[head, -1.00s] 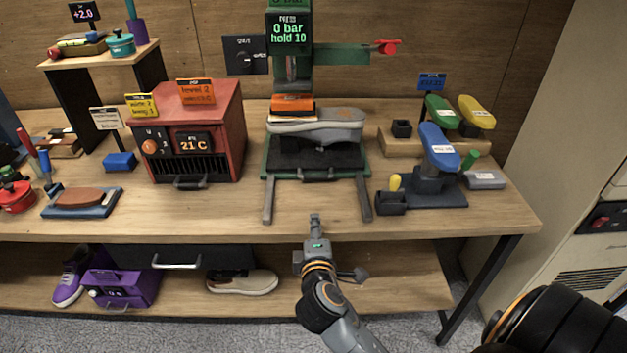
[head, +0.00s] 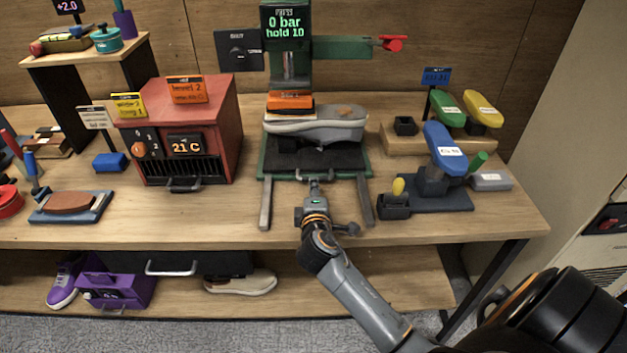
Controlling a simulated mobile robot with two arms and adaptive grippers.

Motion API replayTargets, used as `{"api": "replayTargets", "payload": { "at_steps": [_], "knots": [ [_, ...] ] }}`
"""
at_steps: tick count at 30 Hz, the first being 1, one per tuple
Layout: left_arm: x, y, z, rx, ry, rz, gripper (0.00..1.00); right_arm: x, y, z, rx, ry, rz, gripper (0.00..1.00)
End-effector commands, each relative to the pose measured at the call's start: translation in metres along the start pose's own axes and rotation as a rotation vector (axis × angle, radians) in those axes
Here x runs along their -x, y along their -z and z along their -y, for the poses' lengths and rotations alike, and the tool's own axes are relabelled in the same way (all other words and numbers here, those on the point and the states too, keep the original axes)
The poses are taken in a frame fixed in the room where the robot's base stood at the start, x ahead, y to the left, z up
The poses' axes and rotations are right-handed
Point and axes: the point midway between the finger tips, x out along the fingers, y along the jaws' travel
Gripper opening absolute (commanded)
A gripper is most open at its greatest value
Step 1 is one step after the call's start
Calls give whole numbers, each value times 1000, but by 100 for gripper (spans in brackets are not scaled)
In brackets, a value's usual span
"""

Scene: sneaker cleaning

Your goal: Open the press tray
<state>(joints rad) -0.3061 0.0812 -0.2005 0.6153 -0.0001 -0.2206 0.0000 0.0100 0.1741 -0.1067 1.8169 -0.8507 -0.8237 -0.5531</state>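The green press (head: 292,60) stands at the back of the bench, its screen reading "0 bar hold 10". Its dark tray (head: 342,158) sits low in the press between two grey rails and bears a grey shoe (head: 318,127) under the orange press head. The tray's handle (head: 330,176) is at its front edge, partly hidden by my gripper. My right gripper (head: 314,186) is between the rails, its tips at or just before the handle. I cannot tell whether it touches the handle or how far its fingers are apart. My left gripper is not in view.
A red heater box (head: 192,122) reading 21 C stands left of the press. Right of it are a small dark cup (head: 392,208) and a stand with a blue shoe form (head: 440,150). The bench top before the rails is mostly clear apart from my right arm.

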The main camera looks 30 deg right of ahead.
Motion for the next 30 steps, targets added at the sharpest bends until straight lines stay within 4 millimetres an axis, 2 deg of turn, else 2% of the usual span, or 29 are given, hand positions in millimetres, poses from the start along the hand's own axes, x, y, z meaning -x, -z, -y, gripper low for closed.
{"api": "replayTargets", "payload": {
  "at_steps": [3,9,19,22,30],
  "knots": [
    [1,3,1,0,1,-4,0,-21,0,-1,1,0,1,19],
    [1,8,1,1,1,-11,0,-38,0,0,-1,0,-1,19],
    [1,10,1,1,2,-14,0,-41,0,0,0,1,0,19],
    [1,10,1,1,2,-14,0,-41,0,0,0,1,0,0],
    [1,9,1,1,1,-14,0,-41,0,1,0,1,0,0]
  ]
}}
